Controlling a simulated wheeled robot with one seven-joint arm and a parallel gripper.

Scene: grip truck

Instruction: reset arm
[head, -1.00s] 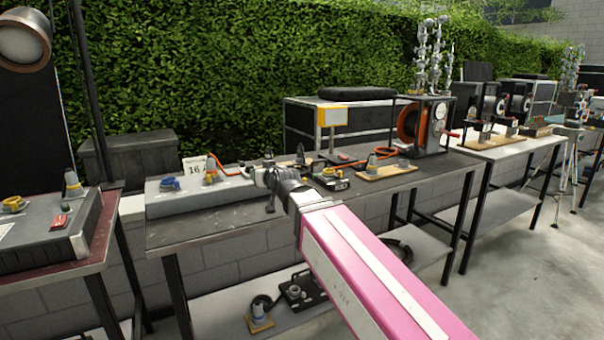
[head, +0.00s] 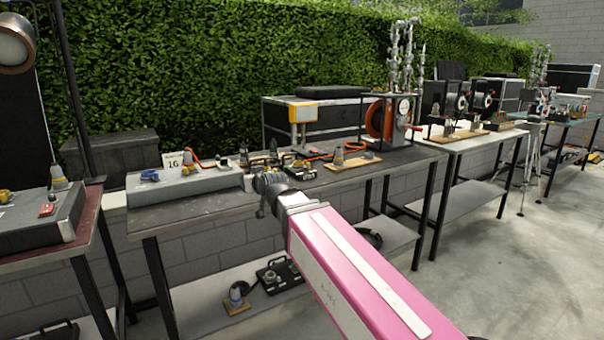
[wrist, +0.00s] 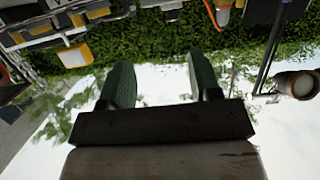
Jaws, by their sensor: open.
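My pink arm (head: 350,270) reaches forward from the lower right in the head view, toward the dark workbench (head: 340,190). Its grey wrist end is over the front part of that bench, and my gripper's fingers are hard to make out there. In the wrist view my gripper (wrist: 157,85) shows two green finger pads standing apart. Between them are only hedge and pale sky, so it is open and empty. The wrist picture is upside down, with bench equipment along its top edge.
On the bench are a grey box (head: 185,187) with blue and yellow fittings, an orange-faced reel (head: 378,120) and a wooden board (head: 352,162). A left table (head: 90,230) holds another box. A hedge (head: 220,70) stands behind. Concrete floor (head: 500,270) at right is clear.

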